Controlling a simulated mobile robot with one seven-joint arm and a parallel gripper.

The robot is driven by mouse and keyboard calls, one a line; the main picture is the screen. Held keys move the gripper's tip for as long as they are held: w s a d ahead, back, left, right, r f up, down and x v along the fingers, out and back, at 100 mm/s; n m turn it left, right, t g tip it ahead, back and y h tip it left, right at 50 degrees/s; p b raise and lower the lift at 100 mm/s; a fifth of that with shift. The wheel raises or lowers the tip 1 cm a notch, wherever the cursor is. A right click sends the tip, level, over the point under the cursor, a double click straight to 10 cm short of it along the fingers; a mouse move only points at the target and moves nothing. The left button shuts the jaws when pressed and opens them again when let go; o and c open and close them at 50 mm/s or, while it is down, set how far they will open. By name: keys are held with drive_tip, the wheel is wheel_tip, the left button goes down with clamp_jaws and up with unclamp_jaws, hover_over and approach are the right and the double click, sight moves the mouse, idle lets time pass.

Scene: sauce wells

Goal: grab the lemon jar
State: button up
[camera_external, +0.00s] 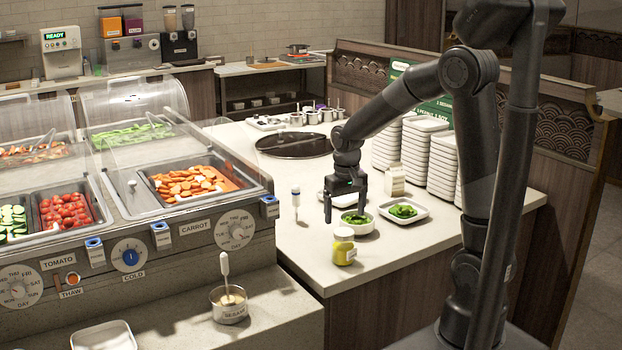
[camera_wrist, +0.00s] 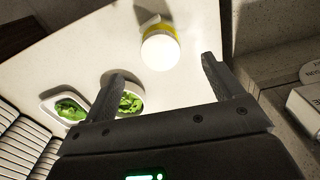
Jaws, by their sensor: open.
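The lemon jar (camera_external: 344,248) is a small yellow jar with a pale lid, upright near the front edge of the white counter. In the wrist view the jar (camera_wrist: 161,48) shows from above, its white lid towards me and a yellow rim behind. My gripper (camera_external: 342,206) hangs above the counter, behind and slightly above the jar in the external view. In the wrist view my gripper (camera_wrist: 160,68) has its two fingers wide apart, with the jar beyond the gap between the tips. Nothing is between the fingers.
A white bowl of greens (camera_external: 358,220) stands close by my gripper, and a square dish of greens (camera_external: 404,210) is right of it. A small white-topped bottle (camera_external: 296,200) stands left. Stacked white plates (camera_external: 426,155) rise behind. The counter edge is just in front of the jar.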

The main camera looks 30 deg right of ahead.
sight(343, 245)
wheel_tip(343, 245, down, 11)
drive_tip(key=shift+f, duration=0.15)
idle(0.5)
drive_tip(key=shift+c, duration=0.5)
drive_tip(key=shift+w, duration=0.1)
drive_tip(key=c, duration=1.2)
